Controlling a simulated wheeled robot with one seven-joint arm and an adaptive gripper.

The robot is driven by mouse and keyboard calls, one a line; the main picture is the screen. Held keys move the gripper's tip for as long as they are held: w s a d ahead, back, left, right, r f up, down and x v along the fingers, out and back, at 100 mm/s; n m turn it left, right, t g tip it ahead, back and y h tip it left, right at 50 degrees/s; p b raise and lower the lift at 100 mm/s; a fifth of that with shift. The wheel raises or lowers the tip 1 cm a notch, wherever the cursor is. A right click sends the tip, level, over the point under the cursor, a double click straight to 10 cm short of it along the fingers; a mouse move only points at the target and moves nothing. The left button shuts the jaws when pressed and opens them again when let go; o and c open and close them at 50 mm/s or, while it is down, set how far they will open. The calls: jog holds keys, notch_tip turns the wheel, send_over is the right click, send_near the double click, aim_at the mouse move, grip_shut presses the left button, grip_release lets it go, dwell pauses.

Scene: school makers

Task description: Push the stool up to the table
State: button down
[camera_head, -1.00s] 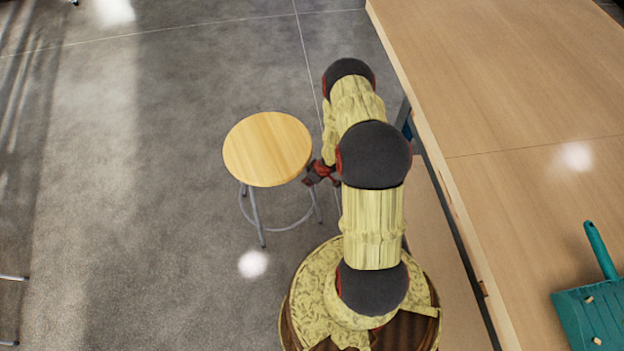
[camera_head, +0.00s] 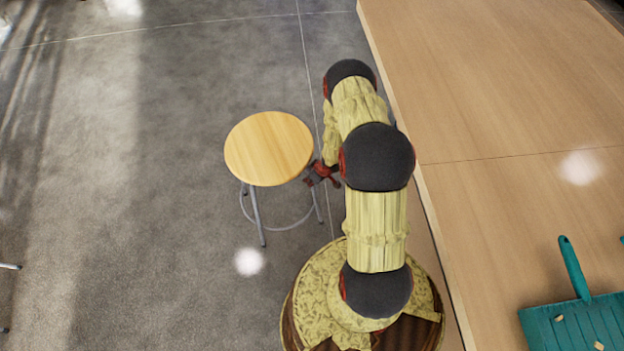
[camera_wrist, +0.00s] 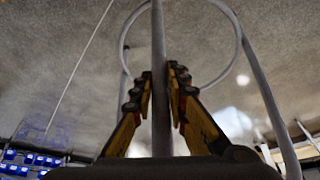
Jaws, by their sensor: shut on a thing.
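The stool (camera_head: 268,148) has a round light-wood seat and grey metal legs with a ring. It stands upright on the floor, left of the long wooden table (camera_head: 500,90), with a clear gap between them. My gripper (camera_head: 322,175) is at the stool's right side, just below seat height. In the wrist view my gripper (camera_wrist: 160,105) has a finger on each side of a grey stool leg (camera_wrist: 159,60), shut on it. The stool's foot ring (camera_wrist: 236,35) shows beyond the leg.
A teal dustpan (camera_head: 580,320) with small bits in it lies on the table at the lower right. My arm fills the space between stool and table. The grey floor (camera_head: 150,190) left of the stool is open.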

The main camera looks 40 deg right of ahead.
jog(key=c, duration=1.7)
grip_release()
jog(key=shift+o, duration=0.2)
jog(key=shift+r, duration=0.1)
jog(key=v, duration=1.1)
jog(key=shift+s+r, duration=0.15)
jog(key=shift+r, duration=0.25)
